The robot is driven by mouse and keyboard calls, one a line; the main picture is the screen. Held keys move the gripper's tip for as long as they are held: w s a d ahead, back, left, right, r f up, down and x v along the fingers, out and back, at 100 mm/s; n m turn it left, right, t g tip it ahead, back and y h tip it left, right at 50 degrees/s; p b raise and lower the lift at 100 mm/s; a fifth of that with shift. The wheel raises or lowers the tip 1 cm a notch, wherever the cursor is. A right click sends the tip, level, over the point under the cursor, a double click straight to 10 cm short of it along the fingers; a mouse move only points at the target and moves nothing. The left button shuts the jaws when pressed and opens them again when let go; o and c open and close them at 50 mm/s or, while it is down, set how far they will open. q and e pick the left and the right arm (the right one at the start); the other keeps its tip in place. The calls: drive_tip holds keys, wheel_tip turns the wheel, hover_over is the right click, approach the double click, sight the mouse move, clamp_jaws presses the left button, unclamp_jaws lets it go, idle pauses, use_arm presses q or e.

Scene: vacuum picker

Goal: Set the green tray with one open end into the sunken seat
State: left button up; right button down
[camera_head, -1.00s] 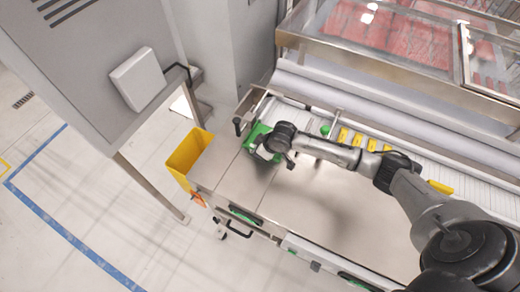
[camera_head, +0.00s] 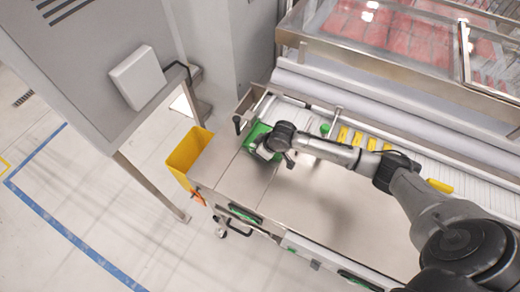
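The green tray (camera_head: 257,132) is at the far left end of the steel worktop, partly hidden under my arm. My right gripper (camera_head: 266,154) is at the tray's near side, at the end of the arm coming in from the right. Its fingers are too small and covered to tell whether they are open or shut, or whether they touch the tray. The sunken seat cannot be made out; my arm and the tray cover that area. My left gripper is not in view.
A yellow bin (camera_head: 188,155) stands left of the worktop (camera_head: 335,205). Yellow pieces (camera_head: 357,140) and a green knob (camera_head: 325,129) lie along the slatted strip behind it. A glazed machine cover (camera_head: 390,40) rises at the back. The worktop's middle is clear.

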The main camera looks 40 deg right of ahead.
drive_tip(key=shift+f, duration=0.45)
drive_tip(key=c, duration=1)
unclamp_jaws()
drive_tip(key=shift+o, duration=0.2)
drive_tip(key=p+v, duration=0.2)
drive_tip(key=v, duration=1.1)
drive_tip(key=shift+s+r, duration=0.2)
drive_tip(key=shift+r, duration=0.15)
drive_tip(key=shift+d, duration=0.1)
